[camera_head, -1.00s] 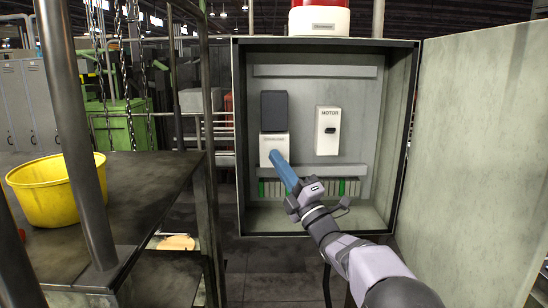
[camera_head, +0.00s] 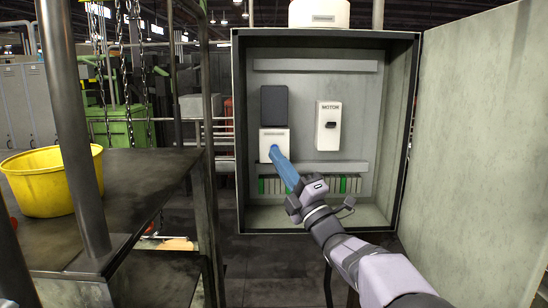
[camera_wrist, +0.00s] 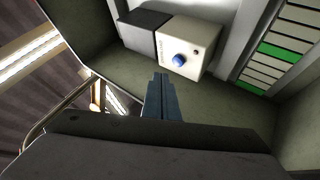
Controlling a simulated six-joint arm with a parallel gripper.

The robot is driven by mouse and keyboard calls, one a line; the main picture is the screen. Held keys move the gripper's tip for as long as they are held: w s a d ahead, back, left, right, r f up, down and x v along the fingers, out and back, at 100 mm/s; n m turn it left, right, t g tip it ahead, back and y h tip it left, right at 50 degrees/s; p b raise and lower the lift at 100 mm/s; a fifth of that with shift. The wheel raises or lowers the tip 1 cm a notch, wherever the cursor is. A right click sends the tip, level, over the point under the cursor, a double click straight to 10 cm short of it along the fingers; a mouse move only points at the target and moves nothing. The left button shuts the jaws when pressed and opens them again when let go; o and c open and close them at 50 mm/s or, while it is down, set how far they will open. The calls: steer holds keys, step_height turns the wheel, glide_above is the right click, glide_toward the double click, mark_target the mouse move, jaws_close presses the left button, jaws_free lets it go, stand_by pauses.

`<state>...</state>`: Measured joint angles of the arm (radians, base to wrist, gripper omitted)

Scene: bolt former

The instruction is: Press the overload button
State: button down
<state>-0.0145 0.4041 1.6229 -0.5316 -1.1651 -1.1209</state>
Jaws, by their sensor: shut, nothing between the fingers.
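The overload unit is a small white box (camera_head: 267,137) low on the left of the open cabinet's back plate, under a dark grey block. In the wrist view, its round blue button (camera_wrist: 180,60) stands out from the white face (camera_wrist: 197,48). My gripper (camera_head: 275,153) reaches up from the lower right, with its blue fingers together and empty. In the head view its tips overlap the lower part of the box, so button and tips are hard to tell apart. In the wrist view the fingertips (camera_wrist: 160,77) appear just below and left of the button, apart from it.
A white MOTOR box (camera_head: 328,126) with a black switch is to the right. A rail with green and grey terminals (camera_head: 343,185) runs below. The cabinet door (camera_head: 485,150) stands open at right. A dark table with a yellow tub (camera_head: 45,185) is at left.

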steer(key=shift+s+b, duration=1.75)
steer(key=shift+s, duration=0.15)
steer(key=s+d+f+m+g+h, duration=0.2)
steer(key=d+f+m+h, duration=0.15)
steer(key=f+m, duration=0.4)
steer(key=s+d+f+m+g+h, duration=0.1)
steer(key=d+f+m+g+h, duration=0.25)
steer(key=f, duration=0.75)
steer(key=s+d+f+m+g+h, duration=0.1)
steer(key=s+d+f+m+h, duration=0.15)
steer(key=f+m+h, duration=0.55)
steer(key=s+d+f+m+g+y+p, duration=0.1)
steer(key=s+d+f+m+g+p, duration=0.15)
steer(key=s+f+g, duration=0.65)
steer(key=s+f+m+g, duration=0.2)
steer(key=s+f, duration=0.3)
steer(key=s, duration=0.5)
steer(key=s+f+m+g, duration=0.2)
steer(key=s+f, duration=0.3)
steer(key=s, duration=0.6)
steer(key=shift+d+m+g+p, duration=0.3)
steer(key=shift+m+g+p, duration=0.05)
steer(key=shift+p, duration=0.1)
steer(key=c, duration=2.4)
jaws_free()
steer(key=shift+w+f, duration=0.1)
steer(key=shift+c, duration=0.2)
